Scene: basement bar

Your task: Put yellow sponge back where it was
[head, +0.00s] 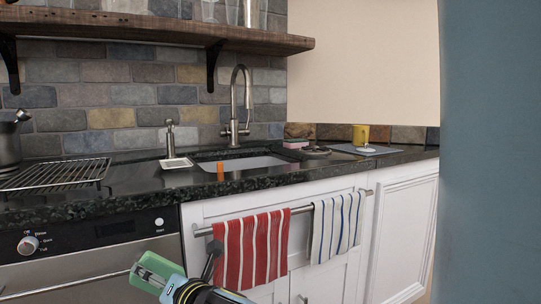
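I see no plainly yellow sponge. A small, pink-topped, sponge-like block (295,143) lies on the counter behind the sink's right end; it is too small to be sure what it is. One dark finger shows. A pale green block-like thing (155,268) is beside it on the left; I cannot tell whether the gripper holds it.
Towels (255,250) hang below. A blue wall (490,150) closes the right.

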